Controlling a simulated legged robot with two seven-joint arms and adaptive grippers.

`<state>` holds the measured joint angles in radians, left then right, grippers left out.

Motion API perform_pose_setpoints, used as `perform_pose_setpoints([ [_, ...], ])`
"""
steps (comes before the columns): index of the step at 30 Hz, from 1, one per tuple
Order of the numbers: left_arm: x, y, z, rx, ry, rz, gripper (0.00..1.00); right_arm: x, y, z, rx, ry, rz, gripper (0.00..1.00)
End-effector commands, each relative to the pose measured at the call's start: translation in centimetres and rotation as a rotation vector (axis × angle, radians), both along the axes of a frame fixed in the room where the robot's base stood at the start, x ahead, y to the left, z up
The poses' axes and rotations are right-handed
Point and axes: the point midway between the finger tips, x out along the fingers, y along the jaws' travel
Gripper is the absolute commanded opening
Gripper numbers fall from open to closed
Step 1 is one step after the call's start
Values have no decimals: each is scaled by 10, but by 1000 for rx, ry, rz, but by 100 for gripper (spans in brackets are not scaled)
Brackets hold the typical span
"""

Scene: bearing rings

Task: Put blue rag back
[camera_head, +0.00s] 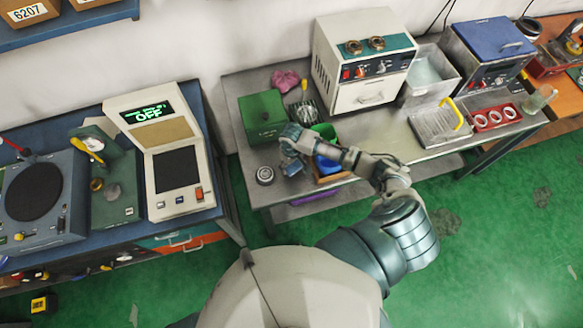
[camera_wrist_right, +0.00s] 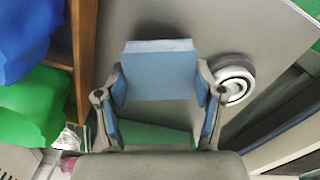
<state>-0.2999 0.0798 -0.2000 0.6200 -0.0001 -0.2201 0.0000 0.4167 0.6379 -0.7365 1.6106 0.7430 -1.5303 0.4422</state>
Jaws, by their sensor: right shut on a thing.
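A vivid blue rag (camera_head: 328,165) lies in a wooden box beside a green rag (camera_head: 325,132) in the head view. In the right wrist view, blue cloth (camera_wrist_right: 25,35) and green cloth (camera_wrist_right: 30,105) show at the left, by the box's wooden wall. My right gripper (camera_head: 291,150) is just left of the box, low over the metal table. In the right wrist view its fingers (camera_wrist_right: 160,98) are shut on a flat, pale blue thing (camera_wrist_right: 160,70); I cannot tell what it is. The blue rag is apart from the fingers. My left gripper is not in view.
The wooden box (camera_wrist_right: 84,55) is close beside the right gripper. A round bearing (camera_head: 264,175) lies near the table's front left edge. A green case (camera_head: 262,117) and a pink rag (camera_head: 285,80) stand behind. A white oven (camera_head: 362,65) is at the back.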

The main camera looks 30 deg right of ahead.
Motion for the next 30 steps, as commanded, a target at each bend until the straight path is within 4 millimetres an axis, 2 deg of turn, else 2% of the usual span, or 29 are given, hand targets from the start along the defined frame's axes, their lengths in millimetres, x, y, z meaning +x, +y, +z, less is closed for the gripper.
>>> perform_pose_setpoints([
  [7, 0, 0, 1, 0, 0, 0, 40, -1, 0, -32, -2, 3, 1, 40],
  [15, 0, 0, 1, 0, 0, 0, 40, -1, 0, -34, -2, 2, 1, 40],
  [16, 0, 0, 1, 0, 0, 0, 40, -1, 0, -34, -2, 2, 1, 70],
  [18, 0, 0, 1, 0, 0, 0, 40, -1, 0, -34, -2, 2, 1, 88],
  [19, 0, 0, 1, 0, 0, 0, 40, -1, 0, -34, -2, 2, 1, 93],
  [30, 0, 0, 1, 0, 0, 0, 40, -1, 0, -31, -2, 1, 1, 93],
])
